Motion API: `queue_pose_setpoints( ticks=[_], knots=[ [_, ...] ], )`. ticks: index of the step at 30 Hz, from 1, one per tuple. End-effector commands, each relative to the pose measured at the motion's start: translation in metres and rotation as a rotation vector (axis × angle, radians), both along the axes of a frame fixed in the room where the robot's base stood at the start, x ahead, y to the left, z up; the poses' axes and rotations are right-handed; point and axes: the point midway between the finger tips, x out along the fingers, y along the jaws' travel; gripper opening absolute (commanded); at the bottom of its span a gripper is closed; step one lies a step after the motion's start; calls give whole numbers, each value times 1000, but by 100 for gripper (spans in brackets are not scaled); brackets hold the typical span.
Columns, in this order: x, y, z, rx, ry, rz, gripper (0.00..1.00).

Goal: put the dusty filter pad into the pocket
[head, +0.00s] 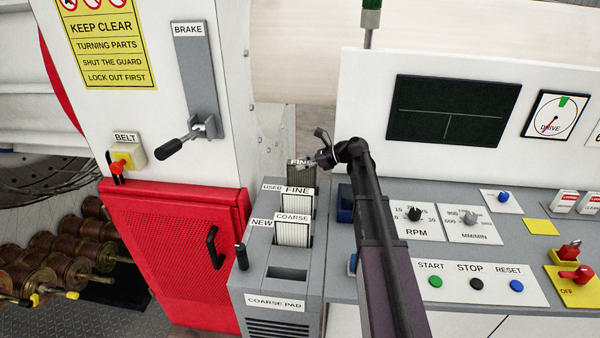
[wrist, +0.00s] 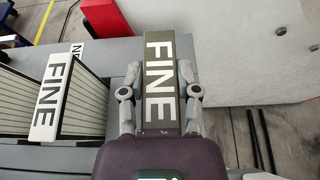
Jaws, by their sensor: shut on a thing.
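The dusty filter pad (head: 302,180) is dark grey-brown with a FINE label along its edge. In the wrist view the same pad (wrist: 159,50) stands between the two fingers. My gripper (wrist: 160,85) is shut on it; in the head view the gripper (head: 324,158) shows at the pad's upper right. The pad is at the rear of the grey pad rack, by the USED label (head: 271,187). The pad's lower end is hidden behind the clean FINE pad, so I cannot tell whether it is in a pocket or above one.
In the grey rack (head: 262,260), a white FINE pad (head: 297,205) and a COARSE pad (head: 293,233) stand in front of the held pad. The front slot (head: 288,273) is empty. A control panel (head: 450,225) lies right; a brake lever (head: 180,145) is left.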

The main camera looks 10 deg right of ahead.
Motion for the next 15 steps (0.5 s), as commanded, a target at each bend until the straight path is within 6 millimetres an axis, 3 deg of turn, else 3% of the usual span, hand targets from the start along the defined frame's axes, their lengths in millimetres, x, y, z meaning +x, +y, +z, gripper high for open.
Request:
queue_pose_setpoints(
  ticks=[6, 15],
  knots=[
    [0, 0, -18, 0, 0, 0, 0],
    [0, 1, -19, 0, 0, 1, 0]
  ],
)
